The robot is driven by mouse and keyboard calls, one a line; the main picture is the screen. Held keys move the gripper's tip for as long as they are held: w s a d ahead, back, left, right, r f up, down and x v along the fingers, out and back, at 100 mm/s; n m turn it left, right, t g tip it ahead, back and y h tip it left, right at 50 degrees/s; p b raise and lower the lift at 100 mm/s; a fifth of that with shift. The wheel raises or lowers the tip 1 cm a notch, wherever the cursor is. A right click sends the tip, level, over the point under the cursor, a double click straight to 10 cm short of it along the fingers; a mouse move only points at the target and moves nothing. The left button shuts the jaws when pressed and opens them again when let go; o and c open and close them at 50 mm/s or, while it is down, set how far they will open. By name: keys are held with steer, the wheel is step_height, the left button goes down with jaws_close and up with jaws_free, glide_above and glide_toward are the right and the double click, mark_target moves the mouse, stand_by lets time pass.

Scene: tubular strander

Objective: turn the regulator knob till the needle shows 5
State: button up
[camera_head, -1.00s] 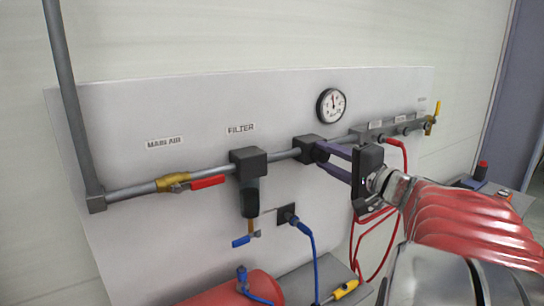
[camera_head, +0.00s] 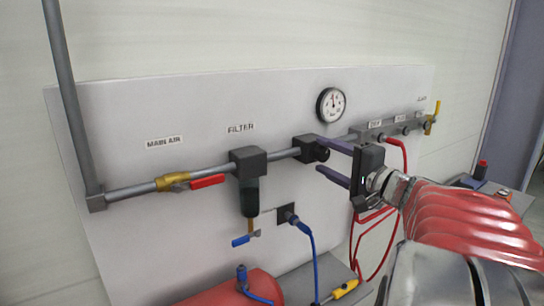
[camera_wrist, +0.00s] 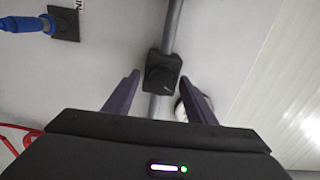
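The dark regulator block (camera_head: 304,143) sits on the grey pipe, with its round black knob (camera_head: 321,152) facing out. The knob also shows in the wrist view (camera_wrist: 160,77), with a small pale mark on its face. The white round gauge (camera_head: 331,104) is above the regulator. Its needle points roughly up; the numbers are too small to read. My gripper (camera_head: 318,153) is open, also in the wrist view (camera_wrist: 163,84). Its two purple fingers stand apart on either side of the knob, with visible gaps and nothing between them held.
The filter (camera_head: 249,165) hangs left of the regulator. A red-handled valve (camera_head: 190,183) is farther left. A manifold with red hoses (camera_head: 385,132) is to the right. A blue hose (camera_head: 305,235) plugs into the panel below. A red tank (camera_head: 235,288) is at the bottom.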

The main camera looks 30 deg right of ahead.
steer(key=shift+s, duration=0.15)
steer(key=s, duration=1.3)
steer(key=shift+s+d, duration=0.2)
steer(key=shift+s, duration=0.1)
steer(key=shift+d+f, duration=0.1)
stand_by(2.9)
steer(key=n, duration=0.7)
steer(key=d+n+y, duration=0.1)
steer(key=n, duration=0.2)
steer(key=shift+s+r, duration=0.2)
steer(key=shift+s, duration=0.1)
steer(key=shift+w, duration=0.15)
steer(key=shift+w+a, duration=0.2)
steer(key=shift+w, duration=2.05)
steer(key=shift+w+a, duration=0.2)
steer(key=shift+w, duration=2.05)
steer(key=shift+w+a, duration=0.2)
steer(key=shift+w, duration=2.05)
steer(key=shift+c, duration=0.2)
